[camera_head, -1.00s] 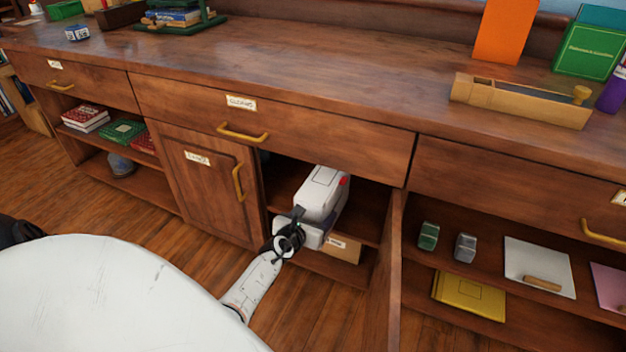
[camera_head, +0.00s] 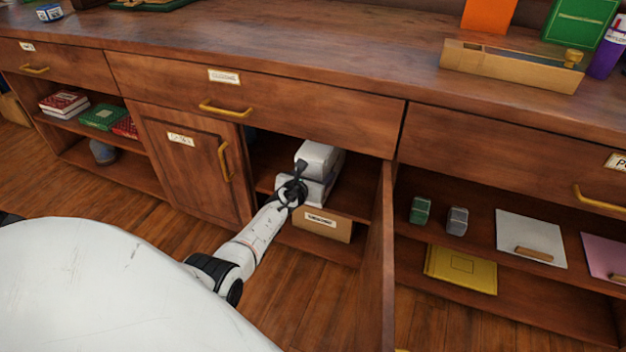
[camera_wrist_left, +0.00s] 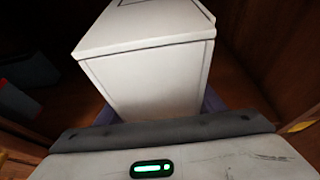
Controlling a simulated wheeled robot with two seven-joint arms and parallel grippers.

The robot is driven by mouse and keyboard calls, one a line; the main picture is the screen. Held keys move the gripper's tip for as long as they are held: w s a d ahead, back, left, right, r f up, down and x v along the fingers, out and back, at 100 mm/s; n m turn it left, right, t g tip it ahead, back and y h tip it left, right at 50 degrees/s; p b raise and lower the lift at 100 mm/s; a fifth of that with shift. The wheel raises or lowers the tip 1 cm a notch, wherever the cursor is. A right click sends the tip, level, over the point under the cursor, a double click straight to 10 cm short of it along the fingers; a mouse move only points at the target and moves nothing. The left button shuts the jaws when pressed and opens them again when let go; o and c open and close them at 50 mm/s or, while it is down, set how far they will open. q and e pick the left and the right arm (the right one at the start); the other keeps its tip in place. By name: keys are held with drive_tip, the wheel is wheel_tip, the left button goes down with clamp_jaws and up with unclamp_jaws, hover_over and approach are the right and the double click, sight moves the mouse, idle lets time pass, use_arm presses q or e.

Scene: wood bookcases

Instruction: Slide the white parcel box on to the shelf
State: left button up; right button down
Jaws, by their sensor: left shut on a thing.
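The white parcel box (camera_head: 318,158) is inside the open cabinet, above the middle shelf (camera_head: 353,203). It also fills the upper middle of the left wrist view (camera_wrist_left: 150,75). A pale, purplish thing (camera_head: 321,190) lies directly under it; the wrist view shows purple edges on both sides below the box. My left gripper (camera_head: 294,186) is at the near end of the box, shut on it, reaching in from the front. The fingertips are hard to make out. My right gripper is not in view.
A labelled cardboard box (camera_head: 325,224) stands on the lower level below. The open cabinet door (camera_head: 378,270) stands out at the right of the opening, and a closed door (camera_head: 190,165) is at its left. A drawer front (camera_head: 260,107) runs above the opening.

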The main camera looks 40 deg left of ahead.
use_arm(q)
drive_tip(key=shift+w+a+b, duration=0.2)
drive_tip(key=shift+w+b, duration=0.1)
drive_tip(key=shift+w, duration=0.25)
drive_tip(key=shift+w+a+b, duration=0.2)
drive_tip(key=shift+w+b, duration=0.1)
drive_tip(key=shift+w, duration=0.25)
drive_tip(key=shift+w+a+b, duration=0.3)
drive_tip(key=shift+w+b, duration=0.35)
drive_tip(key=shift+w, duration=0.15)
drive_tip(key=shift+w+a+r, duration=0.1)
drive_tip(key=shift+w, duration=0.3)
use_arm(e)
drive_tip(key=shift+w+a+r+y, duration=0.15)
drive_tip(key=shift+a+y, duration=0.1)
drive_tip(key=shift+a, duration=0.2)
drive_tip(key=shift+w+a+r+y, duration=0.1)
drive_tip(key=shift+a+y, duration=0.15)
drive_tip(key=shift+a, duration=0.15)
